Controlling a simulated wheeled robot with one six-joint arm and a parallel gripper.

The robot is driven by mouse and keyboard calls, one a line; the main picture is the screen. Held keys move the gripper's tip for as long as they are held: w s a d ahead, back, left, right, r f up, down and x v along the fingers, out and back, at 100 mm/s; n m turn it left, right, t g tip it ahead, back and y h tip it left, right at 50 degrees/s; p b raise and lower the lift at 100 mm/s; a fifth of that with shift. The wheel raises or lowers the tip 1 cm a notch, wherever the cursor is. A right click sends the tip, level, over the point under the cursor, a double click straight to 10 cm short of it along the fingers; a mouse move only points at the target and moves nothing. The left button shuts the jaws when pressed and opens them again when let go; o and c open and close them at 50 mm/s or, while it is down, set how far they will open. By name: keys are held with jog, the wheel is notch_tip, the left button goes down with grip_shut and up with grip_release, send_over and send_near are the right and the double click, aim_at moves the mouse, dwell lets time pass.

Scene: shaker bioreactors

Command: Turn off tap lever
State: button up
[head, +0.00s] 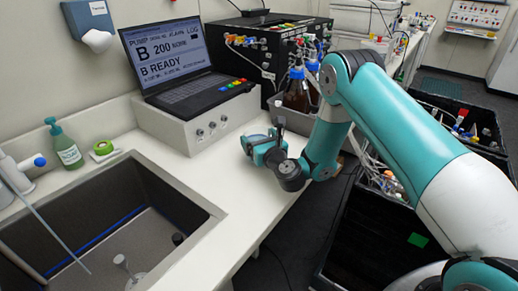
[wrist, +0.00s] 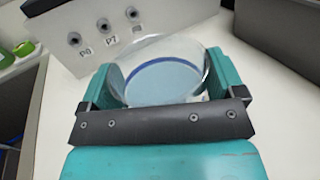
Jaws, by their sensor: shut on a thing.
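The tap (head: 18,172) is white with a blue lever (head: 40,161), at the left edge of the head view beside the dark sink (head: 185,185). A thin grey tube runs from the tap side down over the sink; I cannot tell whether water flows. My gripper (head: 265,150) is over the white counter in front of the laptop, well to the right of the tap. In the wrist view my gripper (wrist: 160,95) is shut on a clear round vessel (wrist: 165,72) with a blue band, held between the two teal fingers. The tap is not in the wrist view.
A laptop (head: 175,60) sits on a white box with knobs (head: 200,120). A brown bottle (head: 296,92) stands in a grey tray. The counter right of the sink is clear.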

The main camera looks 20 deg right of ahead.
jog(key=shift+f, duration=0.55)
jog(key=o, duration=0.8)
